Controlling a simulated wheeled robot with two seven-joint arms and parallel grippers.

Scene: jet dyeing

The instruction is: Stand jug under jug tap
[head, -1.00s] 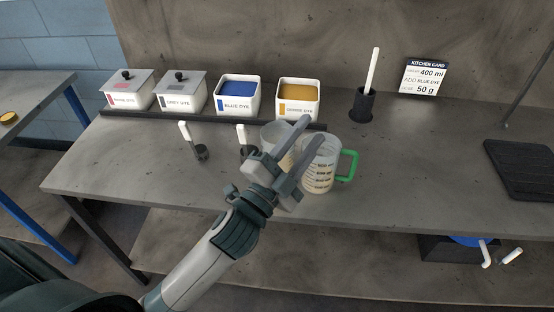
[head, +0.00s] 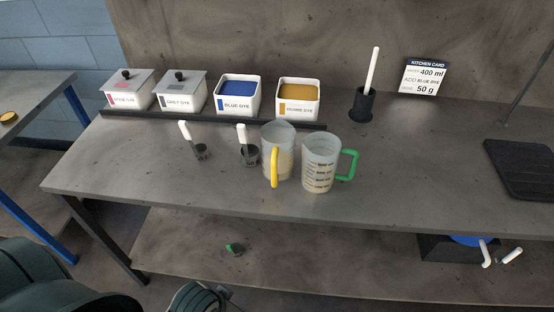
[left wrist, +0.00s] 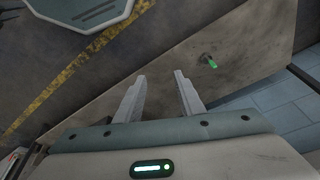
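Two clear measuring jugs with dark markings stand upright side by side on the bench in the head view. The yellow-handled jug (head: 284,137) is on the left, its handle facing the front. The green-handled jug (head: 318,171) is on the right, its handle pointing right. Both look part-filled with something pale, or the bench shows through. My left gripper (left wrist: 160,76) is open and empty in the left wrist view, away from the jugs. In the head view only part of my left arm shows at the bottom edge. I cannot make out the jug tap. My right gripper is not in view.
Dye tubs, including the blue dye (head: 236,105) and orange dye (head: 297,109), line the back behind a dark rail. Two white-handled scoops (head: 200,151) stand left of the jugs.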

